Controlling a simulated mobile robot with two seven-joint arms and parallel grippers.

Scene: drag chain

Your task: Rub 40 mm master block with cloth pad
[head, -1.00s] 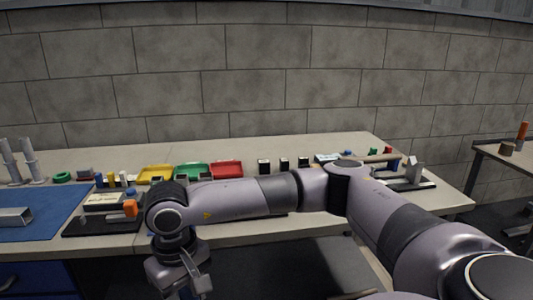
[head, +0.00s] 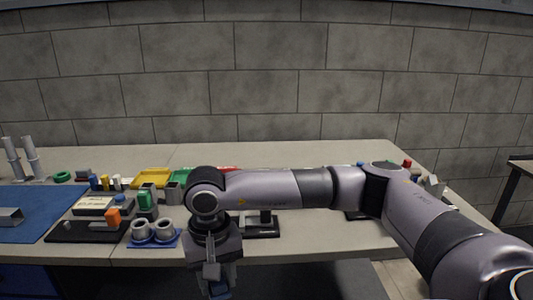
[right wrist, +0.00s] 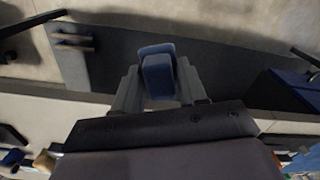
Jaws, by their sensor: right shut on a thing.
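My right gripper (head: 219,287) points down in front of the bench's front edge, low in the head view. In the right wrist view its fingers (right wrist: 158,88) are shut on a small blue pad (right wrist: 158,72), which looks like the cloth pad. The pad (head: 222,292) shows only partly at the bottom of the head view. I cannot tell which block is the 40 mm master block. Green and grey blocks (head: 146,198) stand left of my right arm, and the arm hides part of the bench. My left gripper is not in view.
A blue tray with two grey rings (head: 155,241) sits near the front edge. Left of it are a black tray (head: 80,235) with an orange-tipped tool and a blue mat (head: 35,225). A black stand (head: 262,231) is right of my wrist. Yellow bin (head: 151,179) at the back.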

